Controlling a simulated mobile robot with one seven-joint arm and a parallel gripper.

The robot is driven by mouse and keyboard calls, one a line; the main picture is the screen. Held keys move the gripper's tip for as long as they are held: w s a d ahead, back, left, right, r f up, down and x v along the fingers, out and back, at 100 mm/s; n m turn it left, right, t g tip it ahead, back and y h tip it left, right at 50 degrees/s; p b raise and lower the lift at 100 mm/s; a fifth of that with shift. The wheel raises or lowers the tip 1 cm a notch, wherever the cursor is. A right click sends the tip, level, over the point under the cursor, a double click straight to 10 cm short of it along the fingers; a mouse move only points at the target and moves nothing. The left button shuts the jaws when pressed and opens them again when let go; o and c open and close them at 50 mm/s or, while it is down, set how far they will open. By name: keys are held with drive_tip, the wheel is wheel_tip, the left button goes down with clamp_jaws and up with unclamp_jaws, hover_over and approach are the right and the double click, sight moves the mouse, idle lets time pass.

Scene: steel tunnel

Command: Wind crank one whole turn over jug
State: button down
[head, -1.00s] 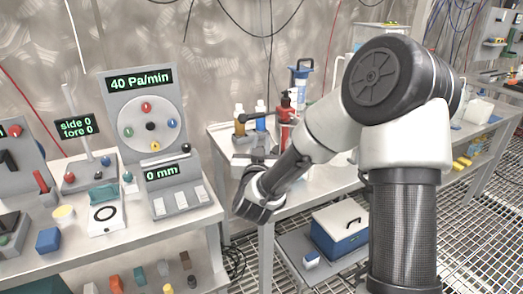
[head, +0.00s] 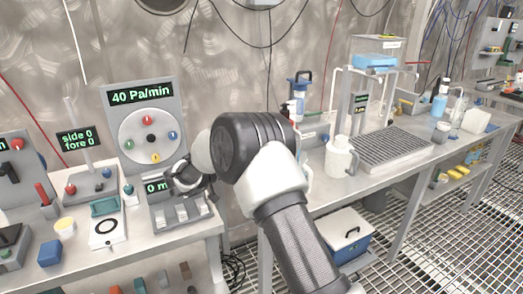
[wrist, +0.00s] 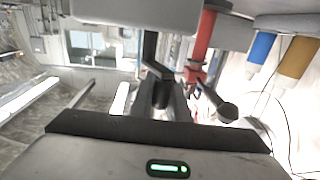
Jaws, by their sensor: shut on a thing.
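In the wrist view my gripper (wrist: 166,98) is shut, its narrow dark fingers closed on a dark upright piece, which I take to be the crank (wrist: 150,50). My fingers cover part of it, so its whole shape and angle cannot be told. In the head view my arm's bulky black joint hides my fingers and the crank. A white jug (head: 340,158) with a handle stands upright on the right bench, left of a grey slotted tray. I cannot see a jug below my gripper in the wrist view.
A red device (wrist: 203,48) and a black-knobbed lever (wrist: 224,108) are close to my fingers. The gauge panel (head: 140,95) reads 40 Pa/min.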

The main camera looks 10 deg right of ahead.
drive_tip(key=shift+w+d+f+m+g+h+p, duration=0.15)
drive_tip(key=shift+m+g+h, duration=0.1)
drive_tip(key=shift+m+g, duration=0.35)
drive_tip(key=shift+s+d+r+m+g+h+p, duration=0.1)
drive_tip(key=shift+m+g+h+p, duration=0.2)
drive_tip(key=shift+g, duration=0.5)
drive_tip(key=shift+w+d+f+m+g+h, duration=0.1)
drive_tip(key=shift+m+g+h, duration=0.05)
drive_tip(key=shift+m+g, duration=0.45)
drive_tip(key=shift+d+g, duration=0.1)
drive_tip(key=shift+g, duration=0.3)
drive_tip(key=c, duration=1.7)
unclamp_jaws()
drive_tip(key=shift+r, duration=0.3)
wheel_tip(320, 180, up, 10)
drive_tip(key=p, duration=0.2)
drive_tip(key=shift+f+p, duration=0.2)
drive_tip(key=shift+p, duration=0.1)
